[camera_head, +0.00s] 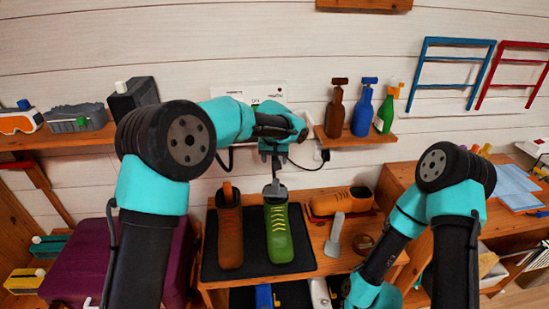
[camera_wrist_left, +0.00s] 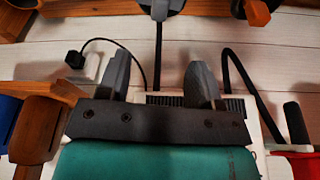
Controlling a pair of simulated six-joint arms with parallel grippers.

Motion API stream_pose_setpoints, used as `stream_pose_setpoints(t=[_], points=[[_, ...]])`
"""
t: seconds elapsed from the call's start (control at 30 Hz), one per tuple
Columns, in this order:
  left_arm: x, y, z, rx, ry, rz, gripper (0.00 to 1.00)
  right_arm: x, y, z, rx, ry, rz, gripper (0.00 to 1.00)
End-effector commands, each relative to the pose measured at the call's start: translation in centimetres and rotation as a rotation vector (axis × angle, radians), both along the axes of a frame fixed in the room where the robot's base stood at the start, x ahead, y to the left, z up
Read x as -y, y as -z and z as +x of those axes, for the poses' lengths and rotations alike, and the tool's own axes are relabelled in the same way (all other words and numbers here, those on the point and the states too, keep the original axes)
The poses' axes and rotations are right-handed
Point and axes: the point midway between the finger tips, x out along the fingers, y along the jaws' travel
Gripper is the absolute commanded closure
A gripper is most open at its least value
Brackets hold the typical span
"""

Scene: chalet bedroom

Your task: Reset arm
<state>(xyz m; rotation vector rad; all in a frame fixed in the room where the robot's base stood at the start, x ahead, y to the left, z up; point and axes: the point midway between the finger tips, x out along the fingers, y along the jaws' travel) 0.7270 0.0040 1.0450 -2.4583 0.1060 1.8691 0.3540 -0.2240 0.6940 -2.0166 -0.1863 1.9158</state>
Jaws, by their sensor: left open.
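In the head view my left arm reaches to the middle, and its gripper (camera_head: 273,172) points down above the heel end of a green shoe (camera_head: 279,236).
A brown shoe (camera_head: 230,238) stands beside the green one on a dark mat (camera_head: 300,262). An orange-brown shoe (camera_head: 341,201) lies behind on the bench. Spray bottles (camera_head: 362,108) stand on a wall shelf (camera_head: 350,139).

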Motion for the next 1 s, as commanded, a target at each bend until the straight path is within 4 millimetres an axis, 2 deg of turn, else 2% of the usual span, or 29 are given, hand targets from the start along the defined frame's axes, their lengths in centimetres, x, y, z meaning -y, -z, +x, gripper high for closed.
stream_pose_setpoints(t=[0.13, 0.23, 0.37, 0.47, 0.6, 0.77, 0.87, 1.0], points=[[-0.3, 0.6, -0.1, -0.006, 0.002, -0.003, 0.41, 0.0, 0.0, 0.0, 0.0, 0.0, 0.0, 0.57], [-1.4, 2.4, -0.5, -0.024, 0.01, -0.017, 0.41, 0.0, 0.0, 0.0, 0.0, 0.0, 0.0, 0.57], [-3.9, 6.9, -2.0, -0.062, 0.025, -0.06, 0.41, 0.0, 0.0, 0.0, 0.0, 0.0, 0.0, 0.57], [-6.6, 11.3, -4.1, -0.097, 0.035, -0.11, 0.41, 0.0, 0.0, 0.0, 0.0, 0.0, 0.0, 0.57], [-10.6, 17.3, -8.4, -0.137, 0.031, -0.187, 0.41, 0.0, 0.0, 0.0, 0.0, 0.0, 0.0, 0.57], [-14.8, 22.8, -14.4, -0.162, 0.0, -0.268, 0.41, 0.0, 0.0, 0.0, 0.0, 0.0, 0.0, 0.57], [-17.2, 25.8, -18.9, -0.172, -0.032, -0.312, 0.41, 0.0, 0.0, 0.0, 0.0, 0.0, 0.0, 0.57], [-19.6, 29.9, -25.8, -0.193, -0.091, -0.356, 0.41, 0.0, 0.0, 0.0, 0.0, 0.0, 0.0, 0.57]])
